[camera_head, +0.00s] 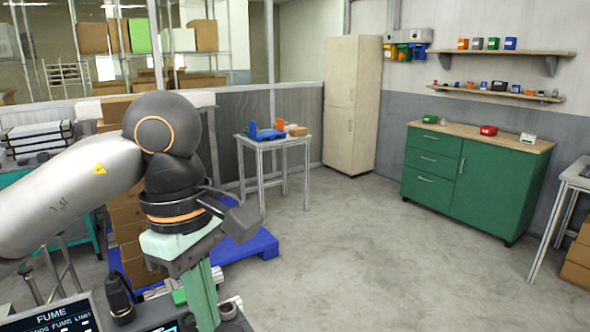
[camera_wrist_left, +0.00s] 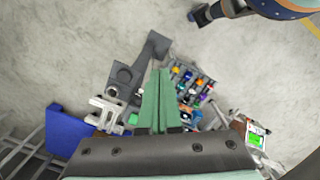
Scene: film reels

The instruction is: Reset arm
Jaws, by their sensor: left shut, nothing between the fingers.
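My left arm comes in from the left in the head view, bent at a dark joint with an orange ring. My left gripper (camera_head: 204,295) points down, its pale green fingers together. In the left wrist view the left gripper (camera_wrist_left: 158,82) shows the green fingers closed side by side with nothing between them. Below the fingers in that view are a rack of small coloured items (camera_wrist_left: 190,84) and grey metal parts. My right gripper does not show in either view.
A display (camera_head: 52,318) labelled FUME stands at the lower left, near the gripper. A blue pallet (camera_head: 245,247) lies behind the arm. A small table (camera_head: 268,143), green cabinet (camera_head: 490,190) and beige locker (camera_head: 350,105) stand farther back. The middle floor is clear.

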